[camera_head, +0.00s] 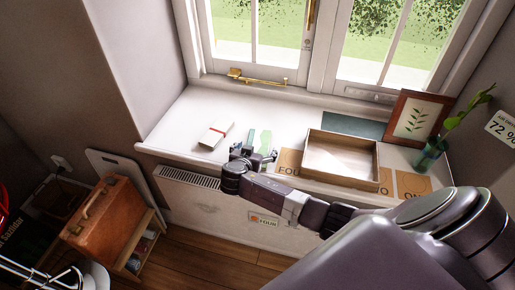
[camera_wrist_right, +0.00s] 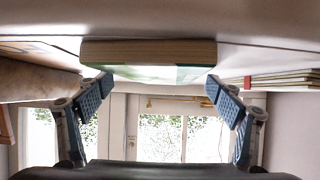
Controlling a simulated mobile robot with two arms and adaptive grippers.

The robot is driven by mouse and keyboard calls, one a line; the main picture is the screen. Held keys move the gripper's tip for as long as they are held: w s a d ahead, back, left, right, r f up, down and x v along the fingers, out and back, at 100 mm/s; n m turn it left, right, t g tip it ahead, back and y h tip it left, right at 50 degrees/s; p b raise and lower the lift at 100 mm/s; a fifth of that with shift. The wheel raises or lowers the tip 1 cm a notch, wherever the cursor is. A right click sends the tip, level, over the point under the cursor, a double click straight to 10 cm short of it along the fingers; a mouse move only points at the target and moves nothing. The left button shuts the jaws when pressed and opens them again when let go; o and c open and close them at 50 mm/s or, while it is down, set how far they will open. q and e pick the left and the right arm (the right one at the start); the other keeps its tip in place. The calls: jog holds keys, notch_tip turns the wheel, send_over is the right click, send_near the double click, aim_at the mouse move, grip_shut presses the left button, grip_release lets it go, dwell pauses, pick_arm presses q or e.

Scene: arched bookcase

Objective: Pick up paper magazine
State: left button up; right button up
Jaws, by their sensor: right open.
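What I take to be the paper magazine (camera_head: 265,138), pale green and white, lies on the white windowsill, partly hidden by my right gripper (camera_head: 260,150). In the right wrist view, which looks upside down, the magazine (camera_wrist_right: 148,50) shows its pale page edge and green-white cover. My right gripper (camera_wrist_right: 159,92) is open, with one blue-padded finger near each end of the magazine. I cannot tell whether the fingers touch it. My left gripper is not in view.
A white book with a red band (camera_head: 216,134) lies left of the magazine. An open wooden box (camera_head: 340,180) stands to the right on cardboard sheets. A framed leaf picture (camera_head: 412,118) and a plant in a glass (camera_head: 430,157) are farther right. The window (camera_head: 262,87) is behind.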

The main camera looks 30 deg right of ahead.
jog(key=c, duration=1.3)
jog(key=shift+c, duration=0.2)
jog(key=shift+r, duration=0.1)
